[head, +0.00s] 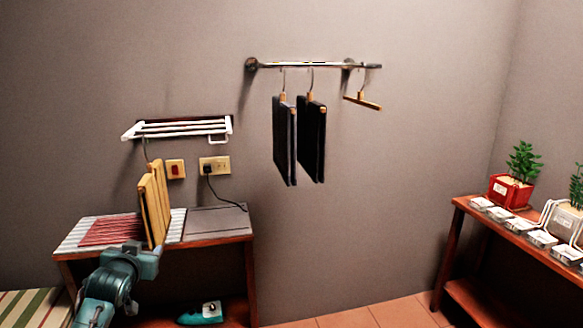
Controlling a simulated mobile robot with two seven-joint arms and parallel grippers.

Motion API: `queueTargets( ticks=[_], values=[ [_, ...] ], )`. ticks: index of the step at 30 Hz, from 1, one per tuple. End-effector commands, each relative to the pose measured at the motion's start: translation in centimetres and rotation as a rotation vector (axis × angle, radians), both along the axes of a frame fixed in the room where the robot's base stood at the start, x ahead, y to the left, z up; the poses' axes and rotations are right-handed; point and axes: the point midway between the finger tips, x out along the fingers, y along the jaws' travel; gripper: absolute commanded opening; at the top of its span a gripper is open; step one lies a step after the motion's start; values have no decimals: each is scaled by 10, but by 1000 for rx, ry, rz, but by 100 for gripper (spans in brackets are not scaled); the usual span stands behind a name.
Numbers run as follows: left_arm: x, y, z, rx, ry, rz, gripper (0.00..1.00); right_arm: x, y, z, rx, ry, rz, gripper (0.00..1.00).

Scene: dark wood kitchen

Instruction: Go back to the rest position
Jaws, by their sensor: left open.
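My left gripper (142,252) is at the end of the teal arm that comes in from the lower left. It is open, just below and in front of a yellow folded piece (154,205). The fingertips are hard to make out, and I cannot tell whether they touch this piece. The yellow piece hangs upright below a thin hook, under the white wall rack (180,127). My right gripper is not in view.
A table (218,222) with a striped red cloth (110,230) stands beneath the rack. Two dark folded pieces (284,140) and an empty hanger (363,102) hang from a wall rail (315,65). A bench (472,212) with potted plants (523,165) stands right. The middle floor is clear.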

Motion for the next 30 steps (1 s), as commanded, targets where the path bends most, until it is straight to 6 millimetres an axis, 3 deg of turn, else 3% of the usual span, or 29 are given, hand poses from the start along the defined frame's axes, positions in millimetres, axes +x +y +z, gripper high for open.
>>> queueTargets(
  ticks=[5, 6, 12, 20, 23, 26, 30],
  values=[
    [27, 27, 12, 54, 54, 28, 53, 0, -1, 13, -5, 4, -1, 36],
    [29, 20, 16, 67, 2, -5, 53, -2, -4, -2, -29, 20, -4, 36],
    [39, 1, 58, 146, -217, -109, 53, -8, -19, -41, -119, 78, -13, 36],
    [-15, -47, -35, 111, -100, -191, 53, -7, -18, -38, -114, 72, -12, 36],
    [-47, -70, -74, 87, -48, -229, 53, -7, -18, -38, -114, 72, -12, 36],
    [-91, -98, -116, 51, 15, -272, 53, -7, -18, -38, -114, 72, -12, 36],
    [-173, -141, -168, -25, 115, -331, 53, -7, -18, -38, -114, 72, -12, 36]
  ],
)
